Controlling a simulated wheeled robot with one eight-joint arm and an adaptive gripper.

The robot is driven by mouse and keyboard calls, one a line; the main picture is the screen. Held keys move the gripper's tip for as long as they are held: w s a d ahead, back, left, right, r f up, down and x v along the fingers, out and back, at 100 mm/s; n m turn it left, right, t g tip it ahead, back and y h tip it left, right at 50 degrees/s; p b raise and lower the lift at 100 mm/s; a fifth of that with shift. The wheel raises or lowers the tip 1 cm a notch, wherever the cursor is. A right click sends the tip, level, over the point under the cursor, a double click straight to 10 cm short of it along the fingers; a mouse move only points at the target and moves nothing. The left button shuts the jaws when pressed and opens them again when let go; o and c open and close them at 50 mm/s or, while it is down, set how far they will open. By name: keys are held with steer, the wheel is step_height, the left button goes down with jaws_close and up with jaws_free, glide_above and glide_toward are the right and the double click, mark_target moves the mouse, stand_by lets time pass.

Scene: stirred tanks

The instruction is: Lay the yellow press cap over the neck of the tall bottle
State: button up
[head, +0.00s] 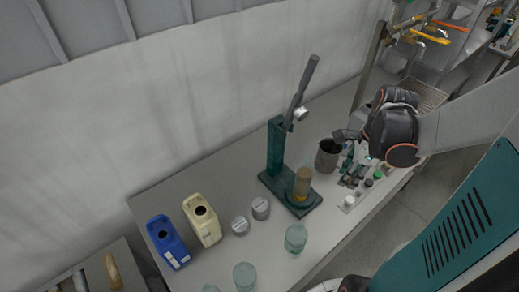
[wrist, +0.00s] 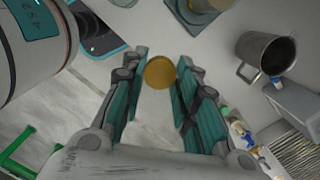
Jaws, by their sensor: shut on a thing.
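My gripper (wrist: 161,62) is shut on the yellow press cap (wrist: 159,73), a round disc between the fingertips in the wrist view. In the head view my gripper (head: 347,136) is at the right, beside the metal mug; I cannot make out the cap there. The tall bottle (head: 303,183), with amber contents, stands on the base of the green press (head: 275,148), left of and nearer than my gripper. The cap is apart from the bottle. In the wrist view only part of the press base shows at the top edge.
The metal mug (head: 327,156) stands right of the press, close to my gripper. Several small bottles (head: 370,183) stand right of it. Glass jars (head: 296,238), two lidded tins (head: 260,208), a cream can (head: 203,222) and a blue can (head: 166,243) are leftward. The press lever (head: 304,85) is raised.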

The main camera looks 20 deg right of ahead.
mark_target(308, 159)
steer(key=w+a, duration=0.1)
steer(key=w, duration=0.3)
steer(key=w+a, duration=0.2)
steer(key=w, duration=0.3)
steer(key=w+a, duration=0.1)
steer(key=w, duration=0.3)
steer(key=shift+w+a+p, duration=0.3)
steer(key=shift+w, duration=0.05)
step_height(308, 159, down, 4)
steer(key=shift+r, duration=0.15)
steer(key=shift+f+b, duration=0.4)
steer(key=shift+b, duration=0.15)
steer(key=shift+f, duration=0.2)
steer(key=o, duration=0.6)
steer(key=shift+o, duration=0.2)
steer(key=shift+r, duration=0.15)
